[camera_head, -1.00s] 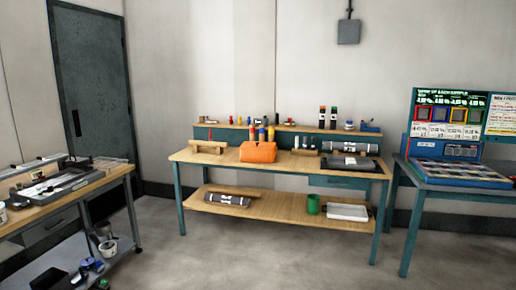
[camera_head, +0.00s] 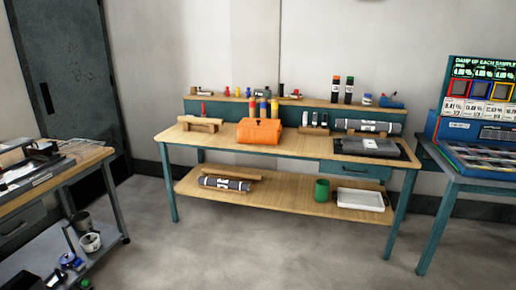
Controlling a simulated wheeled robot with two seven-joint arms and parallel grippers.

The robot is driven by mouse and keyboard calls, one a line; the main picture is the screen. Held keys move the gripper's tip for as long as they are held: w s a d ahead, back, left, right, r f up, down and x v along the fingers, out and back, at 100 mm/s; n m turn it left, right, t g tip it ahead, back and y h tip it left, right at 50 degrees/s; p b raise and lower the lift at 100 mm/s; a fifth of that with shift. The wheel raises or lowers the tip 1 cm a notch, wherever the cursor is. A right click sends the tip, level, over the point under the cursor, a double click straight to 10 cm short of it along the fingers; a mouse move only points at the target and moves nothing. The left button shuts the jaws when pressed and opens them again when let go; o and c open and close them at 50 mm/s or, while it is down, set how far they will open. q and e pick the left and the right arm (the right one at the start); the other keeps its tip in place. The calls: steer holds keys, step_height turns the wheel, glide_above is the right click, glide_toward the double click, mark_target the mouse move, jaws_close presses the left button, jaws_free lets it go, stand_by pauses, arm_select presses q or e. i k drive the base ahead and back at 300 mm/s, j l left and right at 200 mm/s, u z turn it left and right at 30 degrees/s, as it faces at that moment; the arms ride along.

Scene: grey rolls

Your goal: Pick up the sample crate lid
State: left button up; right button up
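A flat dark grey piece with a raised part on top, which may be the sample crate lid (camera_head: 368,147), lies on the right part of the middle workbench (camera_head: 225,140). A dark mat or tray (camera_head: 400,160) shows under it. An orange box-like thing (camera_head: 260,132) sits left of it on the same top; I cannot tell if it is the crate. Neither of my grippers is in view.
A grey roll (camera_head: 225,183), a green cup (camera_head: 322,190) and a white tray (camera_head: 360,200) are on the lower shelf. A side bench (camera_head: 85,158) stands left, a blue display station (camera_head: 480,135) right. The floor (camera_head: 260,245) in front is clear.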

mark_target(245, 123)
steer(key=i, duration=2.4)
